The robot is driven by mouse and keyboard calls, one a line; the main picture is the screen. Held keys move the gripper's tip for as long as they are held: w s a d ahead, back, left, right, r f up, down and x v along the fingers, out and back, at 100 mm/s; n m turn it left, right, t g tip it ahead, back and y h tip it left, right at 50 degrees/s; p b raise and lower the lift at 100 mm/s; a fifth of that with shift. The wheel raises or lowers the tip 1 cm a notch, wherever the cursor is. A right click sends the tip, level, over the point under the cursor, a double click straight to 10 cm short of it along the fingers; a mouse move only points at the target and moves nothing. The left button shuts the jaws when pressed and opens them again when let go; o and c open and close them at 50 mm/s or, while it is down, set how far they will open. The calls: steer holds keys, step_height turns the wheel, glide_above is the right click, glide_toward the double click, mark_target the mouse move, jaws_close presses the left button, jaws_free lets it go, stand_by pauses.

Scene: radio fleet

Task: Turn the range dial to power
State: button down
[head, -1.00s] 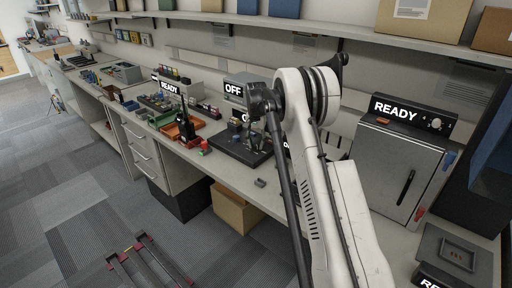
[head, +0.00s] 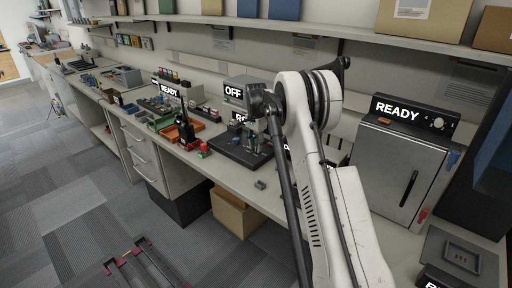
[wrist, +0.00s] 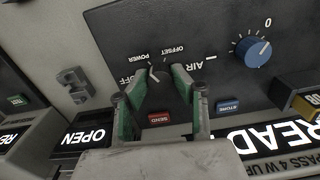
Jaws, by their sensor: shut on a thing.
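The range dial (wrist: 159,76) is a dark knob on a dark panel (wrist: 222,92) in the wrist view, largely hidden between my fingers. Labels around it read POWER, OFFSET, OFF and AIR, some upside down. A short pale mark by the dial lies near the POWER label, up and left; I cannot tell the exact pointer setting. My gripper (wrist: 160,80) has green-padded fingers, one on each side of the dial, shut on it. In the head view my gripper (head: 256,138) is over the black unit (head: 232,152) on the bench.
A blue knob (wrist: 253,50) marked 0 stands right of the dial. A red SEND button (wrist: 159,118) and a blue STORE button (wrist: 228,106) are close to the fingers. Displays read OPEN (wrist: 84,138) and READY. A grey cabinet (head: 398,170) stands at the right of the bench.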

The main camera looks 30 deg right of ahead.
mark_target(256, 146)
stand_by(0.3)
steer(key=c, duration=1.5)
jaws_free()
steer(key=shift+o, duration=0.2)
step_height(256, 146, up, 12)
